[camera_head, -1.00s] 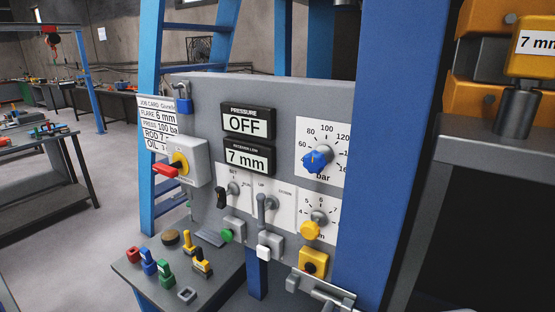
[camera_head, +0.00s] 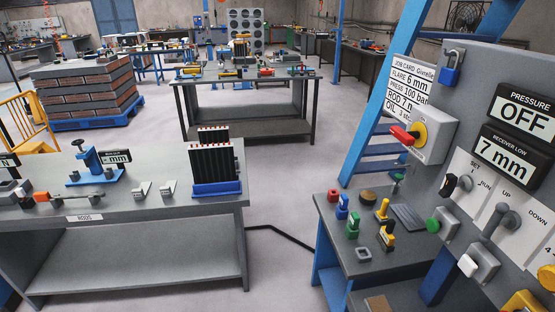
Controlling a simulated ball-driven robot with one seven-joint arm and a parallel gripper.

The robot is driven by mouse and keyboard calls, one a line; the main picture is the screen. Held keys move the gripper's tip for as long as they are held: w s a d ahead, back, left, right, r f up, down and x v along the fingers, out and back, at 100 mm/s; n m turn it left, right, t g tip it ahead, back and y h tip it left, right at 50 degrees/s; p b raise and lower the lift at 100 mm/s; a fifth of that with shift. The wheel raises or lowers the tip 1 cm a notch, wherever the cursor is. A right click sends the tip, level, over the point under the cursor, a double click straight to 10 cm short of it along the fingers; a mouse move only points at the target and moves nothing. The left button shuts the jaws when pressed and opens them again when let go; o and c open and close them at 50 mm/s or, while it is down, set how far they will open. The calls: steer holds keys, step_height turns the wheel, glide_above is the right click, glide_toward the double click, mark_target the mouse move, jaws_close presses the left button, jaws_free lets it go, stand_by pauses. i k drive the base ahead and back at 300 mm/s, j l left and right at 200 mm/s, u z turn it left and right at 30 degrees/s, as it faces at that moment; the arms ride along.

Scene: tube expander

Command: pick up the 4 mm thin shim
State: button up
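I cannot make out any thing marked as the 4 mm thin shim. A flat dark grey plate (camera_head: 408,217) lies on the small grey side table (camera_head: 335,238) beside the control panel; I cannot tell whether it is the shim. A small grey square piece (camera_head: 364,254) lies near the front of that table. Two small light grey angled pieces (camera_head: 141,189) (camera_head: 168,188) stand on the bench at the left, their markings too small to read. My gripper is not in view.
The side table also holds red, blue, green and yellow-black items and a brown disc (camera_head: 368,195). The control panel (camera_head: 480,95) stands at the right. The left bench (camera_head: 120,213) carries a rack of dark rods (camera_head: 212,165). Open floor (camera_head: 275,215) lies between.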

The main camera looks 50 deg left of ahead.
mark_target(168, 191)
steer(key=u, duration=1.95)
steer(key=i+j+z, duration=0.15)
steer(key=i+j, duration=1.65)
steer(key=j, duration=0.05)
